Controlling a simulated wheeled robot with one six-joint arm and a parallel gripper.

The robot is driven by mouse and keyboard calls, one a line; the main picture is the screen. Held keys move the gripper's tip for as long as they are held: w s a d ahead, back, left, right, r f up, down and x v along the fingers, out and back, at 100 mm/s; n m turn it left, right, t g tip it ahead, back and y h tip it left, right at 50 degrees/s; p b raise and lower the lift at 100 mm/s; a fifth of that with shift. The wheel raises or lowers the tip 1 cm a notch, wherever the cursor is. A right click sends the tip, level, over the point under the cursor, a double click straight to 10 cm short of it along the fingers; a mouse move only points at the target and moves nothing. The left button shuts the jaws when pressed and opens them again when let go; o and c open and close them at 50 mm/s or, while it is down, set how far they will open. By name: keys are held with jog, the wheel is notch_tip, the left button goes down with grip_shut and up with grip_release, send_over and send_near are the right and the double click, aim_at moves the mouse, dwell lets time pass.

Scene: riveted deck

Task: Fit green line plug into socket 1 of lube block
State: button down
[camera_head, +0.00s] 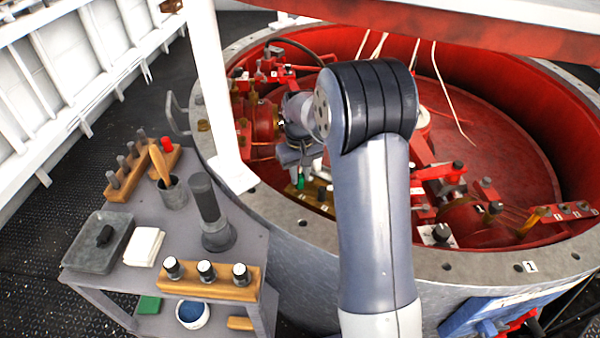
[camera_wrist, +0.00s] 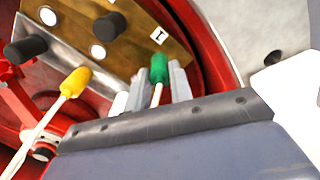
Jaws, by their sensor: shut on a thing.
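The green line plug (camera_wrist: 159,68) is held between the pale fingers of my gripper (camera_wrist: 155,90) in the wrist view, its green end pointing at the brass face of the lube block (camera_wrist: 140,50). The label 1 (camera_wrist: 158,36) is just beyond the green end. I cannot tell whether the plug touches the face; the socket by the label is not clearly seen. In the head view my gripper (camera_head: 299,172) points down above the brass block (camera_head: 312,198), with the green plug (camera_head: 300,181) below it.
A yellow plug (camera_wrist: 75,82) on a white line is left of my gripper. The red pit wall (camera_head: 510,100) surrounds the work area. A grey cart (camera_head: 180,235) with tools stands at left.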

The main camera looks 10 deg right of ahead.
jog(key=shift+f, duration=0.25)
dwell(0.3)
jog(key=c, duration=1.2)
grip_release()
jog(key=shift+o, duration=0.2)
jog(key=shift+r, duration=0.1)
notch_tip(320, 180, up, 11)
notch_tip(320, 180, down, 11)
jog(key=shift+f, duration=0.15)
jog(key=shift+r, duration=0.3)
